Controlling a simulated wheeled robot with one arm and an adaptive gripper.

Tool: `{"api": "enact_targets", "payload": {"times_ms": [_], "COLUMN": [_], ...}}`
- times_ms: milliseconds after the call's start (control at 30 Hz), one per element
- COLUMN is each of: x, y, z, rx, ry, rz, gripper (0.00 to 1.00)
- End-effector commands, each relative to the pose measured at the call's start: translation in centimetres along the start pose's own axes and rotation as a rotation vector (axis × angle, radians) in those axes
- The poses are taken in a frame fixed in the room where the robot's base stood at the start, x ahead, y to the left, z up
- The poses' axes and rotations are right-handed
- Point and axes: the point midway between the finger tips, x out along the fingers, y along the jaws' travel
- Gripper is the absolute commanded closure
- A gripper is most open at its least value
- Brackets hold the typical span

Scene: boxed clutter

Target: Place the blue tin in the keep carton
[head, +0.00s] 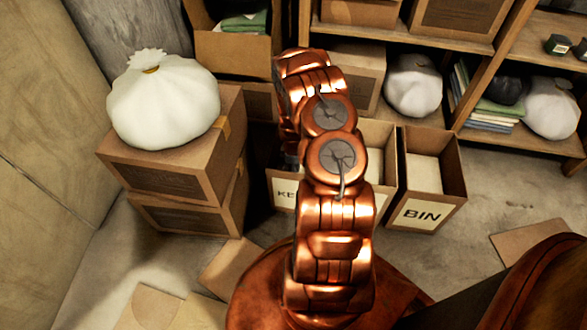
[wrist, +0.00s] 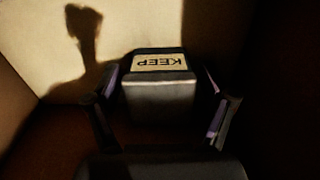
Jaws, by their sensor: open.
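In the wrist view, a dark box-shaped tin (wrist: 158,92) with a pale label reading KEEP, upside down, sits between the fingers. It is in shadow, so I cannot make out its blue colour. My gripper (wrist: 162,100) is open, with one finger on each side of the tin and a visible gap at each side. Carton walls surround it. In the head view, the keep carton (head: 283,196) shows its front label partly, the rest covered by my arm. My gripper and the tin are hidden behind my arm there.
Stacked boxes (head: 180,165) with a white sack (head: 163,100) on top stand at the left. Shelves (head: 480,42) line the back. Flat cardboard (head: 525,240) lies on the floor.

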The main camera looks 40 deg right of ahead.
Motion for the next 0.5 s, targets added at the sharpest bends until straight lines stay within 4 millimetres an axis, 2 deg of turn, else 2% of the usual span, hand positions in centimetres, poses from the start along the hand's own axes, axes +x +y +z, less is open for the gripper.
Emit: {"api": "enact_targets", "payload": {"times_ms": [233,367,500], "x": [-0.3,-2.1,-4.8], "y": [0.0,0.0,0.1], "z": [0.0,0.0,0.0], "rx": [-0.001,-0.001,0.000], "ry": [0.000,-0.001,0.000], "rz": [0.001,0.000,0.002], "gripper": [0.17,0.17,0.17]}}
